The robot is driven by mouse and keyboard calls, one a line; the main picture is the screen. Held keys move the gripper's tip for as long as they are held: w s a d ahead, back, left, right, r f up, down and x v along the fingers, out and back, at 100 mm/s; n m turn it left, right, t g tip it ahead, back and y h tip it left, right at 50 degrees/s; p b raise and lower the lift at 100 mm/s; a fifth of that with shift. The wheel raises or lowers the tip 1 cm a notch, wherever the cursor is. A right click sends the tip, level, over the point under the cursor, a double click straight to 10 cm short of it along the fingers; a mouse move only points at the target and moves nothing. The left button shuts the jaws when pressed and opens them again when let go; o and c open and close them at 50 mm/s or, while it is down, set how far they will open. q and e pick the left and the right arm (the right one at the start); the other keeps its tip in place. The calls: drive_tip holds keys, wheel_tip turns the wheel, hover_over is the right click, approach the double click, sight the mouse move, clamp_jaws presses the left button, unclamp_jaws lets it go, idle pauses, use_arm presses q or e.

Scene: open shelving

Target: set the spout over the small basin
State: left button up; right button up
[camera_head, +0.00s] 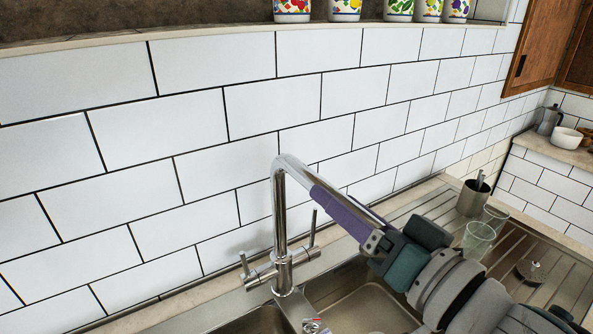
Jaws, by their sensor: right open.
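The chrome tap (283,225) stands at the back of the sink, between two basins. Its spout (340,211) has a purple stretch and reaches right and toward me, above the right basin (365,308). The left basin (250,322) shows only in part at the bottom edge; I cannot tell which basin is the smaller. My right gripper (391,246) comes in from the lower right, its dark teal fingers open at the spout's free end. Whether they touch it is unclear. My left gripper is out of view.
Right of the sink, a metal cup (473,197), drinking glasses (478,241) and a drain stopper (531,271) stand on the ribbed drainboard (569,282), near my right arm. The white tiled wall (200,130) is close behind the tap. Painted pots (345,9) line the ledge above.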

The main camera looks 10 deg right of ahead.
drive_tip(key=shift+w, duration=0.2)
drive_tip(key=shift+c, duration=0.2)
clamp_jaws()
idle(1.1)
